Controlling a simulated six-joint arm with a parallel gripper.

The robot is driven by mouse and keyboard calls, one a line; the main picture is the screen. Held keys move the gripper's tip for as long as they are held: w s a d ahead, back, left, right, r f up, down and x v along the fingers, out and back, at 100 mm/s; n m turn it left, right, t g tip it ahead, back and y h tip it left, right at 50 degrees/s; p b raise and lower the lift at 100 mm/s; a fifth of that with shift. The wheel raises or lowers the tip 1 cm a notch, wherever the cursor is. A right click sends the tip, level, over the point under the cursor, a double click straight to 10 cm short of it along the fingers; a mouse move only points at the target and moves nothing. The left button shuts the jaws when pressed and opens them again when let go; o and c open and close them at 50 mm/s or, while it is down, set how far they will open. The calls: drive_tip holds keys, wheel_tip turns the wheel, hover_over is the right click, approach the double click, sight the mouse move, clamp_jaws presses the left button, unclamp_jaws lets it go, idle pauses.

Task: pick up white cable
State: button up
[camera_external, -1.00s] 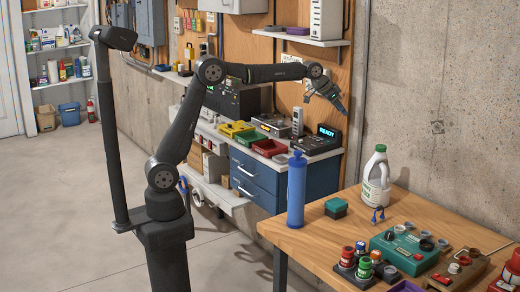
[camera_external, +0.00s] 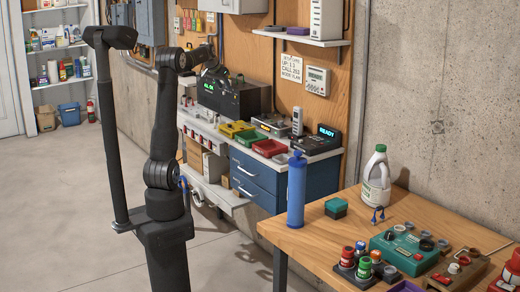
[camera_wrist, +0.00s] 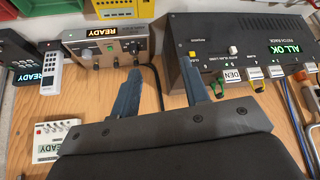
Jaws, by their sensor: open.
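My gripper (camera_wrist: 162,92) is open and empty in the wrist view, its two dark blue-grey fingers wide apart. In the external view my gripper (camera_external: 214,66) is small and dark, close to the front of the black patch panel box (camera_external: 232,98), and its fingers are hard to make out. The box (camera_wrist: 230,32) reads ALL OK and lies ahead and to the right in the wrist view, with the right finger close to its front. Blue and pale cables (camera_wrist: 294,118) hang at the right edge of that view. I cannot tell whether one is the white cable.
A tan READY box (camera_wrist: 105,50) with a dark lead, a white remote (camera_wrist: 52,68) and a small white wall meter (camera_wrist: 55,140) also show. Colored bins (camera_external: 238,129) stand on the bench. A wooden table (camera_external: 300,231) with bottles and devices is at front right.

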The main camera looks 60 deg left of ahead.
drive_tip(key=s+a+n, duration=0.1)
drive_tip(key=s+a, duration=0.4)
drive_tip(key=s, duration=0.1)
approach(219, 116)
drive_tip(key=x, duration=0.5)
drive_tip(key=shift+w+d+r, duration=0.1)
drive_tip(key=shift+y, duration=0.3)
drive_tip(key=shift+s+a+x, duration=0.1)
drive_tip(key=shift+a+x, duration=0.1)
drive_tip(key=shift+x, duration=1.35)
drive_tip(key=shift+s+a+x, duration=0.1)
drive_tip(key=shift+a+x, duration=0.1)
drive_tip(key=shift+x, duration=1.4)
drive_tip(key=shift+c, duration=0.4)
clamp_jaws()
